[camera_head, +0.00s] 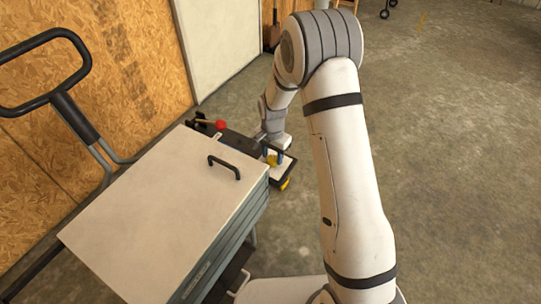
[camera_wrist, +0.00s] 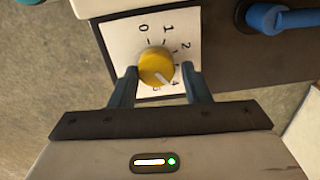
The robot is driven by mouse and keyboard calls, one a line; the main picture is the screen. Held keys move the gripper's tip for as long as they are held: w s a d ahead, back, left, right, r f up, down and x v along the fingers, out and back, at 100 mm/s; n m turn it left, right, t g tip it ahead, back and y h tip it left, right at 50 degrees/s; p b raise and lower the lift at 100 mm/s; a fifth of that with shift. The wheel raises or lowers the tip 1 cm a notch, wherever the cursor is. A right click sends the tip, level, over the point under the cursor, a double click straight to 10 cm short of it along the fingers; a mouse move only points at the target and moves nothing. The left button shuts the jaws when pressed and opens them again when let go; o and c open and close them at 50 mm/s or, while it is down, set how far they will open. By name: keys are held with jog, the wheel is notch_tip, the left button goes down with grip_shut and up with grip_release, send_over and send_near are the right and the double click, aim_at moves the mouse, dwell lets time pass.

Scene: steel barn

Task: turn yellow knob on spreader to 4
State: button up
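The yellow knob (camera_wrist: 156,66) sits on a white dial plate (camera_wrist: 125,32) with printed numbers running from 0 at the upper left to 4 and 5 at the lower right. A pale mark on the knob points to the lower right, toward the 4 and 5 end; its exact setting is hard to read.
A blue lever (camera_wrist: 280,18) is on the dark panel right of the dial. A red ball knob (camera_head: 220,124) stands at the panel's far end. The spreader has a black push handle (camera_head: 60,95) at the left, near a wooden wall (camera_head: 110,60). Concrete floor at right is clear.

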jog(key=o, duration=0.3)
jog(key=shift+o, duration=0.2)
jog(key=shift+s, duration=0.1)
jog(key=shift+r+p, duration=0.5)
jog(key=shift+r, duration=3.35)
jog(key=shift+r, duration=0.1)
notch_tip(320, 180, up, 10)
jog(key=n+p, duration=0.1)
jog(key=p, duration=0.2)
send_over(272, 158)
jog(key=s+d, duration=0.3)
jog(key=s, duration=0.1)
jog(key=s+d+r+n+t+p, duration=0.1)
jog(key=s+d+r+n+p, duration=0.2)
jog(key=s+r, duration=0.7)
jog(key=s+d+r+n+t+p, duration=0.1)
jog(key=s+d+r+n+p, duration=0.2)
jog(key=s+r, duration=0.8)
jog(key=s+d+p, duration=0.2)
jog(key=p, duration=0.1)
